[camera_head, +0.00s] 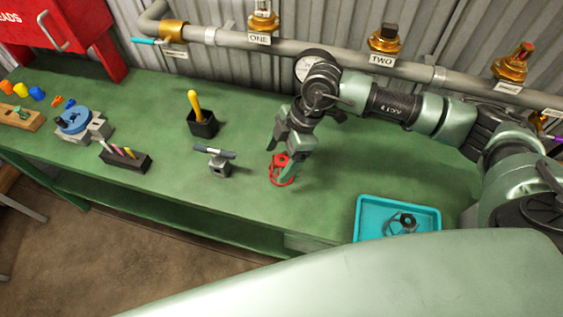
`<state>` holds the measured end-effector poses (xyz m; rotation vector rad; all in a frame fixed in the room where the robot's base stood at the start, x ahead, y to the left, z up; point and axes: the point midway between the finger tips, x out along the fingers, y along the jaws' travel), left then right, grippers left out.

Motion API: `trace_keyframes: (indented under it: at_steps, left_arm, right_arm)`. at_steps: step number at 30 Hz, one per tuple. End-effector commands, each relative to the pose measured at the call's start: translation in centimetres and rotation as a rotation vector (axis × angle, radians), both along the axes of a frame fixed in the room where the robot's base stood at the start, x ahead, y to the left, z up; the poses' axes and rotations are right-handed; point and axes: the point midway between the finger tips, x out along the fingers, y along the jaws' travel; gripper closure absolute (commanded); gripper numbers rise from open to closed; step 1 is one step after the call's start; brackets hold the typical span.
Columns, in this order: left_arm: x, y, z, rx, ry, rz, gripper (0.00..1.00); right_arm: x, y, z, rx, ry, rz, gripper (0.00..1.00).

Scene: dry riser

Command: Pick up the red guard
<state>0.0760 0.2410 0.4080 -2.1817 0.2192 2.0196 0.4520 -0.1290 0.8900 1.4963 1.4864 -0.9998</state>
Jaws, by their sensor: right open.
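The red guard (275,178) lies on the green bench top, a small red piece with a ring-like outline. My right gripper (284,160) is directly over it, pointing down, with its fingers open. One finger overlaps the guard in the picture and hides part of it. I cannot tell whether the fingers touch it. My left gripper is not in view.
A teal tray (362,221) with a dark ring-shaped part sits at the front right. A grey stand with a bar (219,165) and a black cup with a yellow handle (202,124) stand left of my gripper. Pipes with brass valves (385,40) run behind.

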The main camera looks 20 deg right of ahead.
Motion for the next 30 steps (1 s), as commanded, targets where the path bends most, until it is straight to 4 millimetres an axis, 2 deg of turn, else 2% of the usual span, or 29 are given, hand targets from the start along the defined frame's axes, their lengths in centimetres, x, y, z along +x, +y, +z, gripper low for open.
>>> trace_keyframes:
  at_steps: [1,6,13,14,18,21,30]
  left_arm:
    - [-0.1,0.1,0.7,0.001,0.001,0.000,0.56]
    - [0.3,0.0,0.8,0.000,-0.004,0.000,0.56]
    - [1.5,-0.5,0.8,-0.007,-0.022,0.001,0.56]
    - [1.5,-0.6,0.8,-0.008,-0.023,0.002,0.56]
    - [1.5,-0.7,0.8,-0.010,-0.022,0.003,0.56]
    - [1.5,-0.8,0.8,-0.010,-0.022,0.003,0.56]
    - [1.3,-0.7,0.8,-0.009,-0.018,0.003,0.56]
  right_arm:
    - [-0.2,0.3,-0.5,0.000,0.004,0.000,0.21]
    - [-0.1,1.0,-2.4,0.000,0.002,0.001,0.21]
    - [0.0,1.1,-2.6,0.000,0.000,0.001,0.21]
    - [0.0,1.1,-2.6,0.000,0.000,0.001,0.24]
    - [0.0,1.1,-2.6,0.000,0.000,0.000,0.63]
    - [0.0,1.1,-2.6,0.000,0.000,0.000,0.86]
    - [0.0,1.1,-2.4,0.001,-0.001,0.000,0.86]
